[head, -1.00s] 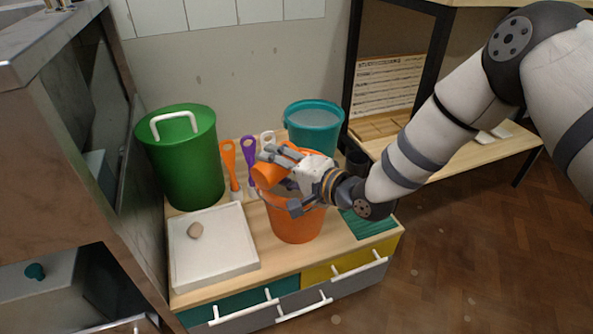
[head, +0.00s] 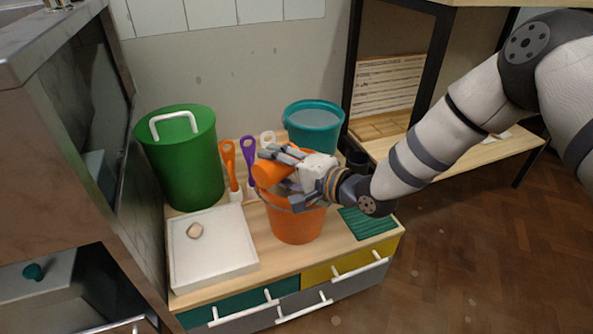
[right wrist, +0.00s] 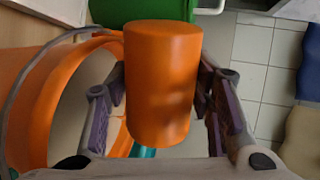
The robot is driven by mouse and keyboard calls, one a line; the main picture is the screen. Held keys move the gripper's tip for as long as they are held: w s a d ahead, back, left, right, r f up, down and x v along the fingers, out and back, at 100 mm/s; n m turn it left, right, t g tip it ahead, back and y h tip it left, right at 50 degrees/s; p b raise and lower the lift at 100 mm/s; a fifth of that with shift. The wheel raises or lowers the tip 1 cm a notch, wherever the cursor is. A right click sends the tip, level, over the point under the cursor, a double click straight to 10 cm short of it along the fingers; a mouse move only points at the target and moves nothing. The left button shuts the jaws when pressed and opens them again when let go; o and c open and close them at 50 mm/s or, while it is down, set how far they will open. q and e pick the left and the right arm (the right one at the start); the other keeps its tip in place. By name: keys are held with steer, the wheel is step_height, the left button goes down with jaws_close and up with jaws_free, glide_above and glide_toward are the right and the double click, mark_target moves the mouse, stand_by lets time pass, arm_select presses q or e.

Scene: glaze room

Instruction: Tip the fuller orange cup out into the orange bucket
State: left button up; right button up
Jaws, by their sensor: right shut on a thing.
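My right gripper (head: 279,175) is shut on an orange cup (head: 267,171) and holds it over the mouth of the orange bucket (head: 297,226). The cup is tilted well over, nearly on its side. In the right wrist view the cup (right wrist: 162,90) sits between the two fingers, with the bucket's rim and inner wall (right wrist: 99,62) behind it at the left. The cup's mouth and contents are hidden, and I see nothing pouring. The gripper and cup hide part of the bucket's opening. I see no second orange cup. My left gripper is not in view.
Orange and purple (head: 248,160) handled tools are close behind. A green mat (head: 366,222) lies at right.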

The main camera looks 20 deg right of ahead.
steer(key=shift+d+r+m, duration=0.15)
steer(key=shift+m, duration=0.25)
